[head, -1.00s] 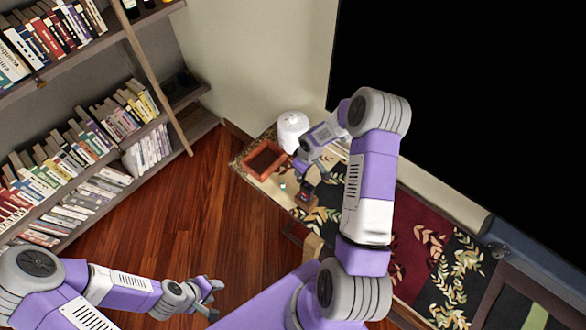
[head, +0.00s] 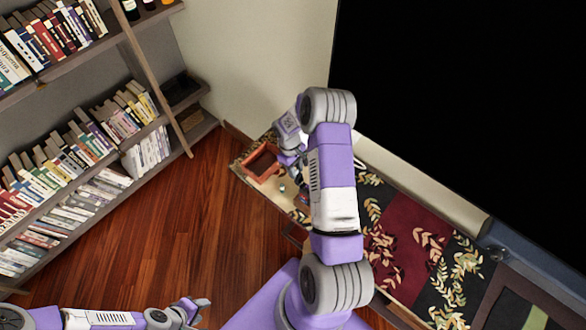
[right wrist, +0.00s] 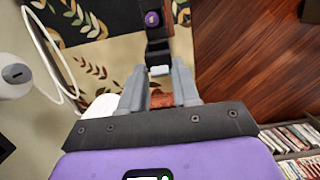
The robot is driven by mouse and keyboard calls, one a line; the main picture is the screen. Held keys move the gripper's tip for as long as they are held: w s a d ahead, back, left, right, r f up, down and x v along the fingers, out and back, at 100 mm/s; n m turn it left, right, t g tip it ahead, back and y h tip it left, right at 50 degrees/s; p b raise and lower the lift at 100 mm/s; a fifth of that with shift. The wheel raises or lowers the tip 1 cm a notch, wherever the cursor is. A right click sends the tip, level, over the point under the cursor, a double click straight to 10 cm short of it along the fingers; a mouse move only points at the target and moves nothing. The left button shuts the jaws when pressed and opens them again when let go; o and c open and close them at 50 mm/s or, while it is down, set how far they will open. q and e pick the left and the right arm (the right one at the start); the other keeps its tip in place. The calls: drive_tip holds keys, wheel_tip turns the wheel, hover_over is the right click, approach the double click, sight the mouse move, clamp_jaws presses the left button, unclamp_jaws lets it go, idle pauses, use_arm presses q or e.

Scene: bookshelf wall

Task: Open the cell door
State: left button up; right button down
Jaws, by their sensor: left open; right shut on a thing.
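A dark device (right wrist: 158,45) with a purple round button (right wrist: 152,18) lies on the patterned bench in the right wrist view. A small pale piece (right wrist: 160,70) is at its near end, between my right gripper's fingertips (right wrist: 158,77). The right gripper is shut on this piece; I cannot tell whether it is the cell door. In the head view, my right gripper (head: 300,172) is low over the bench beside the dark device (head: 302,200), which my arm partly hides. My left gripper (head: 203,303) is open and empty over the floor, away from the bench.
A red-brown tray (head: 263,160) stands left of the right gripper on the patterned bench (head: 400,250). A white rounded object (right wrist: 15,78) and a white cord (right wrist: 50,55) show in the right wrist view. The bookshelf (head: 75,150) is at left; wooden floor (head: 190,215) lies clear between.

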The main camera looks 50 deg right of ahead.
drive_tip(key=shift+s+f, duration=0.1)
drive_tip(key=shift+f, duration=0.05)
drive_tip(key=c, duration=1)
unclamp_jaws()
wheel_tip(320, 180, up, 8)
drive_tip(key=w, duration=0.1)
drive_tip(key=shift+w+f+b, duration=0.25)
drive_tip(key=shift+b, duration=0.05)
